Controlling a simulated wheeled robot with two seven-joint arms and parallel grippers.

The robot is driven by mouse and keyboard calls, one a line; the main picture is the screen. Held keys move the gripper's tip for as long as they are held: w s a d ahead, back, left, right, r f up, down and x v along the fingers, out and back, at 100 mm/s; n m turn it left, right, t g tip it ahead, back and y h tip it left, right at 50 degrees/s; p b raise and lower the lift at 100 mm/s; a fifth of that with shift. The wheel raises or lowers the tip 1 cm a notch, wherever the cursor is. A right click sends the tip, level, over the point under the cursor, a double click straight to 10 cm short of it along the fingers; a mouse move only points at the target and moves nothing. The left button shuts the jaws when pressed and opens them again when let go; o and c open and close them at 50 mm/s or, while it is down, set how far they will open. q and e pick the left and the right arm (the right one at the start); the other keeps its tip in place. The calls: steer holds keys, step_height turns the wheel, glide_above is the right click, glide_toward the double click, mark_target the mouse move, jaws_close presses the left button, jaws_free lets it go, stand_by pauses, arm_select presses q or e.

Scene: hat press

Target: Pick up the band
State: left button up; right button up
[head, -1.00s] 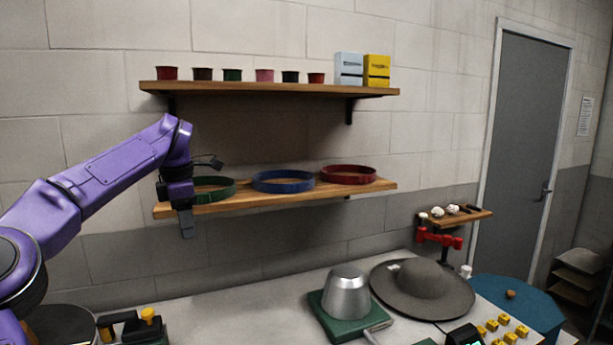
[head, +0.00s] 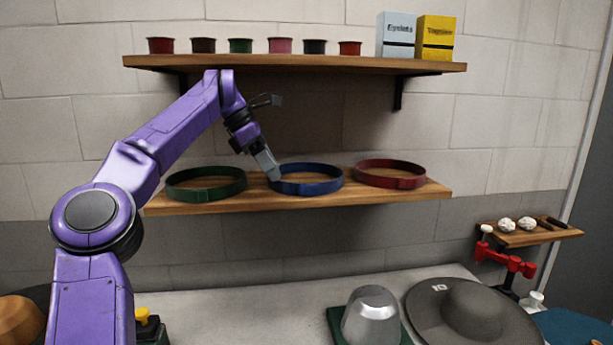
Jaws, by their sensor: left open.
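Three ring-shaped bands lie on the lower wooden shelf (head: 398,196) in the head view: a green band (head: 206,194) at left, a blue band (head: 312,188) in the middle and a red band (head: 392,182) at right. My left gripper (head: 273,175) is open and points down to the right, its fingertips at the left edge of the blue band. I cannot tell whether the fingers touch the band or straddle its wall. My right gripper is not in view.
An upper shelf (head: 300,63) with several small pots and two boxes hangs above the bands. Below are a metal dome (head: 371,316), a grey hat (head: 470,312) and a red clamp (head: 506,262) under a small wooden ledge. The worktop (head: 240,311) is clear at its middle left.

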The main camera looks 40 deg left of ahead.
mark_target(310, 185)
arm_select(q)
steer(key=w+d, duration=0.2)
steer(key=w, duration=0.1)
steer(key=w+d+p, duration=0.1)
steer(key=w, duration=0.1)
steer(key=shift+w+d+f, duration=0.15)
steer(key=shift+w+d, duration=0.05)
steer(key=shift+d, duration=0.05)
steer(key=b+x, duration=0.1)
steer(key=x, duration=0.4)
steer(key=shift+s+d, duration=0.15)
steer(key=shift+w+f, duration=0.1)
steer(key=shift+w, duration=0.1)
steer(key=shift+s, duration=0.15)
jaws_close()
